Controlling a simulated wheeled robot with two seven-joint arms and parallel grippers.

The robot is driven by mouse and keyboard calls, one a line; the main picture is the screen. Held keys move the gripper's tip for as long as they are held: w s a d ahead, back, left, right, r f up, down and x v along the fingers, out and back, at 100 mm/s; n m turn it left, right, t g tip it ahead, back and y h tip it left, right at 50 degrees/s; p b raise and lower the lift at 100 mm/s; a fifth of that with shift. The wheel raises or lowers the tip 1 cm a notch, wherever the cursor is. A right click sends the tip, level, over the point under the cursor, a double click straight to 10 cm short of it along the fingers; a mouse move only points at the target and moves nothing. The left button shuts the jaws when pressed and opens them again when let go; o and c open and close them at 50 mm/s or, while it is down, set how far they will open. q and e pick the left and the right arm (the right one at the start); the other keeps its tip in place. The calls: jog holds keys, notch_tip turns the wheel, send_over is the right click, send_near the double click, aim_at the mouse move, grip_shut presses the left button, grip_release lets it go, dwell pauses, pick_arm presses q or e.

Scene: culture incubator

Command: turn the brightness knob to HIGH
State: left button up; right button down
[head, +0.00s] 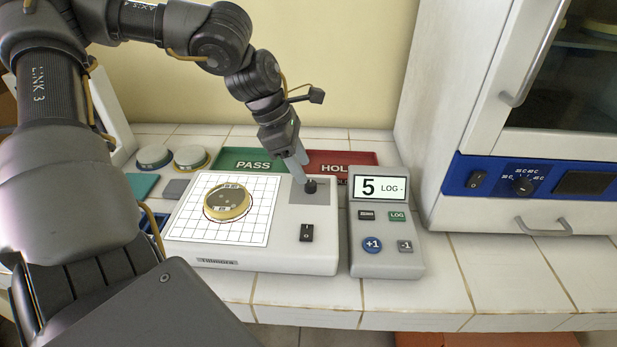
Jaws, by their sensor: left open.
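The brightness knob (310,187) is a small dark knob on a grey plate at the back right of the white light box (270,262). My left gripper (302,170) comes down from above, its light fingers just above and behind the knob. It is open, but I cannot tell whether the fingers touch or straddle the knob. No HIGH marking is readable. A black rocker switch (306,233) sits in front of the knob. My right gripper is not in view.
A round dish (227,201) lies on the box's grid. A counter device (385,245) showing 5 stands close to the right. Green PASS (253,153) and red HOLD (358,158) trays are behind. The incubator (530,130) stands at right; tiles in front are clear.

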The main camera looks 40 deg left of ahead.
aim_at(309, 182)
pick_arm(q)
jog(key=shift+x, duration=2.25)
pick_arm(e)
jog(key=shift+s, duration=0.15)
pick_arm(q)
jog(key=c, duration=1)
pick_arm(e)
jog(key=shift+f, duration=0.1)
